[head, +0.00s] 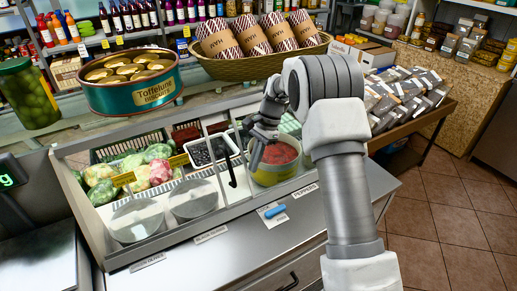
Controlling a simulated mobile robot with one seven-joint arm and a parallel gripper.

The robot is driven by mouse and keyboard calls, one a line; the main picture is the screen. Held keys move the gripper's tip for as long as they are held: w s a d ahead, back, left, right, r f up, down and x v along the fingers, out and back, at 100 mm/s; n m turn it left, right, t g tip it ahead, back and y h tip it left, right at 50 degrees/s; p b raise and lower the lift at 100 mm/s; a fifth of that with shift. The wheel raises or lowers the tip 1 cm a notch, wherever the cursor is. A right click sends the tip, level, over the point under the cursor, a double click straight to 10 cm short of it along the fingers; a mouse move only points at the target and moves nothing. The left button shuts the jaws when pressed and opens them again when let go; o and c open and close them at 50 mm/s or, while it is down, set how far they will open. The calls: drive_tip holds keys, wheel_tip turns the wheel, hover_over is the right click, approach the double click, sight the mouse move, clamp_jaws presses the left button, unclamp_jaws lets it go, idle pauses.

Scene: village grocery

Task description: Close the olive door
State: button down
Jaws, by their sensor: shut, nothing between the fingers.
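The glass-fronted counter case (85,232) stands ahead of me, with several compartments of food. A white tray of dark, olive-like pieces (207,151) sits in its middle. A clear pane with a thin grey frame and a black upright handle (232,166) stands by this tray; it may be the olive door. I cannot tell how far it is open. My gripper (255,163) is shut and empty. It points down just right of the black handle, in front of a yellow-green bowl of red food (275,165). I cannot tell whether it touches anything.
A green biscuit tin (130,92), an olive jar (28,98) and a basket (260,68) of wrapped rolls stand on the case top. A blue object (275,211) lies on the front ledge. A table of packets (400,95) is at right; tiled floor (455,215) is clear.

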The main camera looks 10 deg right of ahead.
drive_tip(key=shift+x, duration=1.05)
drive_tip(key=s+a, duration=0.2)
drive_tip(key=a, duration=0.1)
drive_tip(key=shift+s+a+r, duration=0.1)
drive_tip(key=shift+r, duration=0.1)
drive_tip(key=s+a+p, duration=0.1)
drive_tip(key=s+a, duration=0.4)
drive_tip(key=a, duration=0.6)
drive_tip(key=s+a+p, duration=0.1)
drive_tip(key=s+a, duration=0.3)
drive_tip(key=a, duration=0.8)
drive_tip(key=s+a+p, duration=0.2)
drive_tip(key=s+a, duration=0.3)
drive_tip(key=a, duration=0.7)
drive_tip(key=shift+s, duration=0.3)
drive_tip(key=shift+r, duration=0.1)
